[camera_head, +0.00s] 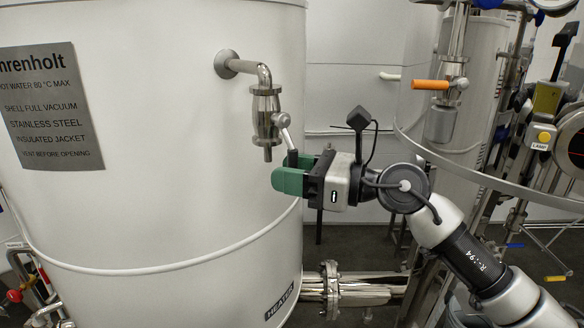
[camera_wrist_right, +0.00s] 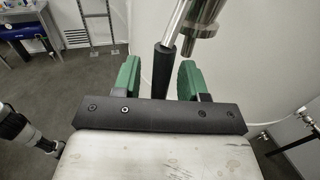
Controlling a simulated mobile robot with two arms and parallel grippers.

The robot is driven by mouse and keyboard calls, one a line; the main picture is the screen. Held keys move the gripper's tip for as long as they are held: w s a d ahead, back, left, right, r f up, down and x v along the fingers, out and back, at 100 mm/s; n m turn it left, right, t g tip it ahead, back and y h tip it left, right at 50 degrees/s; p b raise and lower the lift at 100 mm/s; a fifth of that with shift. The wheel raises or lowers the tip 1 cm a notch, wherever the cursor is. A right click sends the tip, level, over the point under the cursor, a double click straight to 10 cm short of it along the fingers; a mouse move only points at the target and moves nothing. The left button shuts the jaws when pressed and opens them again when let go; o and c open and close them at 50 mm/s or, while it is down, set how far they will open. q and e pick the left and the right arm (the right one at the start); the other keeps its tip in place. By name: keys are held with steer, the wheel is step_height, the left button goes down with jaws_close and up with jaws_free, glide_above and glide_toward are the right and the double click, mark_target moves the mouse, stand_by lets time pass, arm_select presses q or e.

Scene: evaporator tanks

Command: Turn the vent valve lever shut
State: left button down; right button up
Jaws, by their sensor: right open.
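The vent valve (camera_head: 266,112) is a steel valve on a bent pipe from the upper wall of the white tank. Its lever (camera_head: 287,138) slants down and right from the valve body, with a black grip at its lower end. In the right wrist view the lever's black grip (camera_wrist_right: 164,66) stands between the two green fingers, with a gap visible on the left and little gap on the right. My right gripper (camera_head: 287,180) is open at the grip; it also shows in the wrist view (camera_wrist_right: 157,78). Whether a finger touches the grip, I cannot tell. My left gripper is not in view.
The tank wall (camera_head: 170,170) is close to the left of my right gripper. A valve with an orange handle (camera_head: 430,85) stands at right, near a curved metal rail (camera_head: 480,177). Flanged pipes (camera_head: 345,288) run low beside the tank. Grey floor lies below.

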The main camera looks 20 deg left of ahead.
steer(key=shift+d, duration=0.1)
jaws_close()
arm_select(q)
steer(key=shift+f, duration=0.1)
